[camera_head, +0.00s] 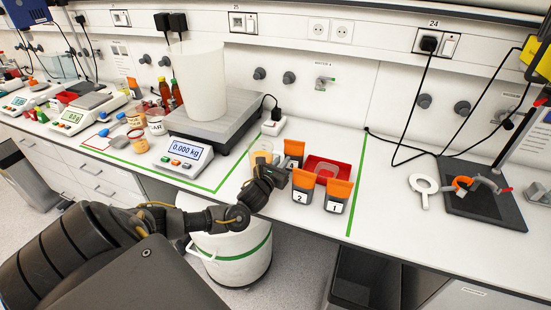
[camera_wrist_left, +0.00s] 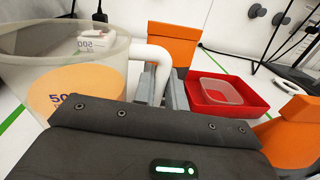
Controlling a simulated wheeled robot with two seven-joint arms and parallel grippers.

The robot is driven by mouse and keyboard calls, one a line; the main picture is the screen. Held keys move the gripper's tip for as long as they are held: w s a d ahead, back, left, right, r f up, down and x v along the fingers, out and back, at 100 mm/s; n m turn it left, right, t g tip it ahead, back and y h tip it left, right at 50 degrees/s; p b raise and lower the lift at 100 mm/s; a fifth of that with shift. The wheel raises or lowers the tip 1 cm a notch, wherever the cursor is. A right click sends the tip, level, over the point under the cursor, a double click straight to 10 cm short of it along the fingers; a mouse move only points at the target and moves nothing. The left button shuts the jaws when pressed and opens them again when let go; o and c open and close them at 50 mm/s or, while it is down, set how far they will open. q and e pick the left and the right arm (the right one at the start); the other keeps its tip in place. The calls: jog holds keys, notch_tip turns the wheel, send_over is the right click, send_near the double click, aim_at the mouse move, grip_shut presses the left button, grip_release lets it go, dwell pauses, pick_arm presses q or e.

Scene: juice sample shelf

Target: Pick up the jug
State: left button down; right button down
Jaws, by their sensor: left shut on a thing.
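The jug (camera_head: 261,156) is a small translucent vessel with orange-yellow contents, on the bench between the scale and the orange-lidded containers. It fills the left of the left wrist view (camera_wrist_left: 85,65), with a white handle on its right side. My left gripper (camera_head: 281,172) reaches in from the front left. In the left wrist view its grey fingers (camera_wrist_left: 163,92) are shut on the jug's handle. The jug looks upright. Its lower part is hidden by my gripper, so I cannot tell whether it touches the bench. My right gripper is not in view.
Numbered containers with orange lids (camera_head: 338,191) stand close right of the jug, around a red tray (camera_head: 325,165) holding a clear dish. A scale (camera_head: 190,152) bearing a tall white vessel (camera_head: 197,80) is on the left.

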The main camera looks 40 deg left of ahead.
aim_at(281, 155)
pick_arm(q)
notch_tip(281, 155, up, 3)
jog(key=shift+r+b, duration=0.1)
jog(key=shift+b, duration=0.65)
jog(key=s+a+r+b, duration=0.3)
jog(key=s+a+r, duration=0.3)
jog(key=s+r, duration=0.3)
jog(key=shift+s+r, duration=0.4)
jog(key=shift+s, duration=1.45)
jog(key=c, duration=2.1)
grip_release()
grip_shut()
jog(key=shift+d+f, duration=0.1)
